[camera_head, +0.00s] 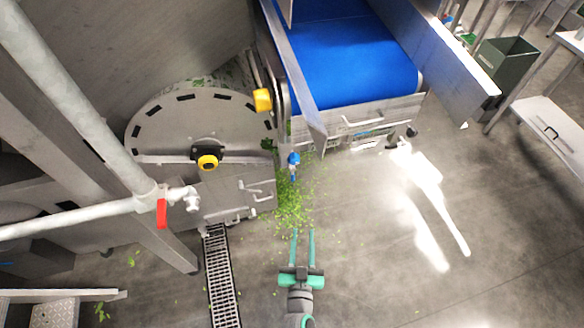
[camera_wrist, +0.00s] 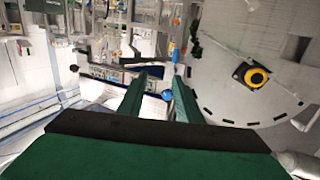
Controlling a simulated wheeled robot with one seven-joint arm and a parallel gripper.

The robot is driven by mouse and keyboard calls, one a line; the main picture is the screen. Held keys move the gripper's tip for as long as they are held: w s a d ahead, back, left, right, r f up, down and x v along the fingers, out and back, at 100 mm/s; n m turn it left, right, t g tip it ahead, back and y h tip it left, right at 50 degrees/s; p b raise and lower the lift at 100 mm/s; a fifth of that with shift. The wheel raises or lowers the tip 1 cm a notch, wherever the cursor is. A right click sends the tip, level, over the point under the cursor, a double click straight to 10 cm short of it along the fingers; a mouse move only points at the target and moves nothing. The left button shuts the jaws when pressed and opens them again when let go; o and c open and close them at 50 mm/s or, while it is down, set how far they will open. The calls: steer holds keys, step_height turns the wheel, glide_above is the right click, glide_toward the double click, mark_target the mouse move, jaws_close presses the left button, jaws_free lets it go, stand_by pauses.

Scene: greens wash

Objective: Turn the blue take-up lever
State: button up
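The lever's pivot is too small to make out.
The blue conveyor belt (camera_head: 350,60) slopes down at the top. The round disc (camera_head: 225,122) has a yellow knob (camera_head: 207,162). A pipe with a red valve handle (camera_head: 162,213) stands left. Green scraps (camera_head: 292,207) and a floor drain (camera_head: 221,280) lie nearby. The floor at right is mostly free.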

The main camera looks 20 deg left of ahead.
mark_target(292, 167)
steer(key=w+a, duration=0.4)
steer(key=w, duration=0.4)
steer(key=w+a+n+y, duration=0.1)
steer(key=w+a, duration=0.3)
steer(key=w, duration=0.5)
steer(key=w+a+y, duration=0.1)
steer(key=w+a, duration=0.3)
steer(key=w, duration=0.4)
steer(key=shift+w+a+f+n, duration=0.1)
steer(key=shift+w+f+n, duration=0.1)
steer(key=shift+f+n, duration=0.2)
jaws_close()
